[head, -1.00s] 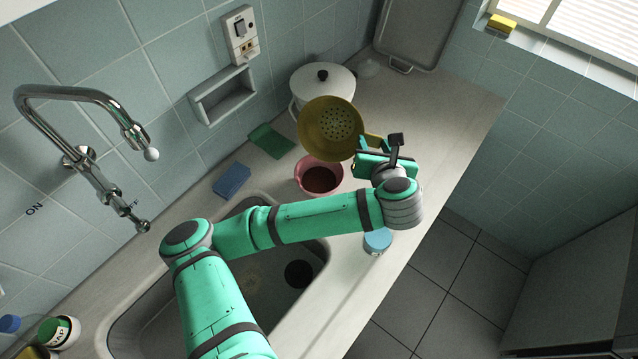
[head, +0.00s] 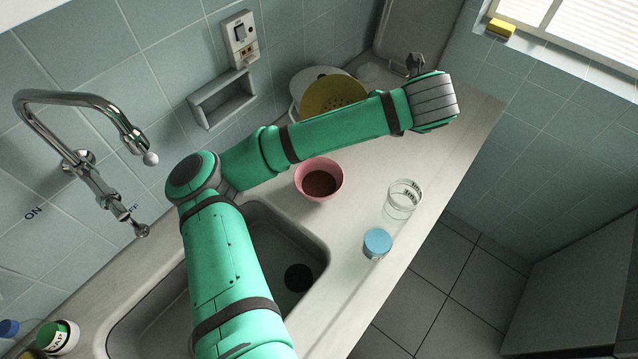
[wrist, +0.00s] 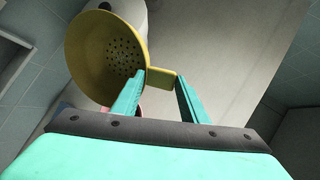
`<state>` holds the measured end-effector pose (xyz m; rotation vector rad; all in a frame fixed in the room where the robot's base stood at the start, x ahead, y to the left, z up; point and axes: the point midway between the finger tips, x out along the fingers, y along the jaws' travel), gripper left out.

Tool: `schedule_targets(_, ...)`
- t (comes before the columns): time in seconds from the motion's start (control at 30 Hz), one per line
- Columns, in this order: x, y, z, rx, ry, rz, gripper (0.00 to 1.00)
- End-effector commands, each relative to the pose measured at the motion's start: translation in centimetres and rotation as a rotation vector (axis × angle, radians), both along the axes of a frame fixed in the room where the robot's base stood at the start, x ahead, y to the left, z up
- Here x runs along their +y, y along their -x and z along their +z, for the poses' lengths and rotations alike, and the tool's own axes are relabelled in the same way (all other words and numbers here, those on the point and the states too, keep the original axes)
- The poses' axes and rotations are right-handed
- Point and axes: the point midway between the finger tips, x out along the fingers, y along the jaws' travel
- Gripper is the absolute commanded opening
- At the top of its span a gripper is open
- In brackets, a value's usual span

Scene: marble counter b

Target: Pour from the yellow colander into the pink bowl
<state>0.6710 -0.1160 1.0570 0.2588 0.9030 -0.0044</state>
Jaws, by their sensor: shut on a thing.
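The yellow colander (head: 328,94) shows in the head view beyond my forearm, in front of the white pot; my arm hides its lower part and handle. In the wrist view the colander (wrist: 92,50) is at the left, its perforated inside facing the camera. My gripper (wrist: 162,80) is shut on the colander's handle. The pink bowl (head: 339,178) stands upright on the counter behind the sink, with dark brown contents showing inside. In the wrist view only a sliver of pink shows below the colander.
A white pot (head: 305,77) stands by the wall behind the colander. A clear glass (head: 404,199) and a blue-lidded jar (head: 377,243) stand on the counter near its front edge. The sink (head: 262,235) lies left of them.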

Motion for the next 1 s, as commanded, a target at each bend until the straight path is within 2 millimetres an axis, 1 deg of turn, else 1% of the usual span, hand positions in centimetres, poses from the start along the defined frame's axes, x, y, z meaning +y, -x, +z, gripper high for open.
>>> schedule_targets(0.1,-0.2,-0.8,1.2,0.058,-0.009,0.000,0.00)
schedule_targets(0.4,-1.0,-3.0,1.8,0.192,-0.031,-0.006,0.00)
schedule_targets(1.0,-1.3,-7.0,2.5,0.418,-0.054,0.000,0.00)
